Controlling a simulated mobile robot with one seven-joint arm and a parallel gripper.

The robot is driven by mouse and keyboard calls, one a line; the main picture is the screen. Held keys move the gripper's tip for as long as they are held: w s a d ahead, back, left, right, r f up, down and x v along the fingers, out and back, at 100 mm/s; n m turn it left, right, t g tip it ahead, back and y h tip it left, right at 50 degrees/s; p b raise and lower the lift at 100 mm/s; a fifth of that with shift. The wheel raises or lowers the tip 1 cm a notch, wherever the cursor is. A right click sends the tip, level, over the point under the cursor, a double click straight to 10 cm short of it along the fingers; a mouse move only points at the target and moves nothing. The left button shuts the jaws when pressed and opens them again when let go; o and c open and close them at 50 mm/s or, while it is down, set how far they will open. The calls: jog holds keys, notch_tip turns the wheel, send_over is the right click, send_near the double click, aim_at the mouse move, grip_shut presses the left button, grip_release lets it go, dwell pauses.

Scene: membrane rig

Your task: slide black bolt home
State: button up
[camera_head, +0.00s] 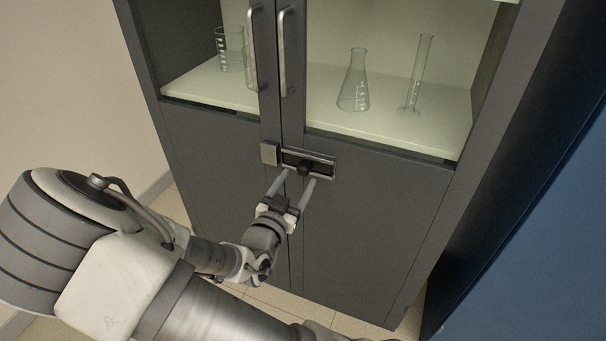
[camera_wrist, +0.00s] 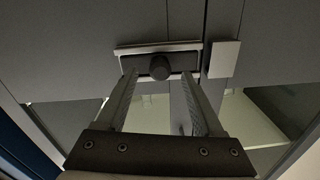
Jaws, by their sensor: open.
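The black bolt has a round black knob (camera_head: 304,168), which also shows in the wrist view (camera_wrist: 161,66). It sits in a metal-edged housing (camera_head: 322,161) on the right cabinet door. A square grey keeper plate (camera_head: 269,154) is on the left door, just left of the housing; in the wrist view it is at right (camera_wrist: 223,59). I see no bar crossing the narrow gap between them. My gripper (camera_head: 300,175) is open, its fingers pointing at the housing, one on either side of the knob in the wrist view (camera_wrist: 159,75). Contact cannot be told.
Two vertical door handles (camera_head: 283,52) (camera_head: 252,50) stand above the bolt. Behind the upper panes are a beaker (camera_head: 230,52), a conical flask (camera_head: 355,82) and a measuring cylinder (camera_head: 418,75). A blue surface (camera_head: 545,225) is at right. The lower door fronts are clear.

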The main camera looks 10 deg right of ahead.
aim_at(301, 173)
jog(key=shift+b+x, duration=0.35)
jog(key=shift+x, duration=1.9)
grip_shut()
jog(key=shift+w, duration=0.1)
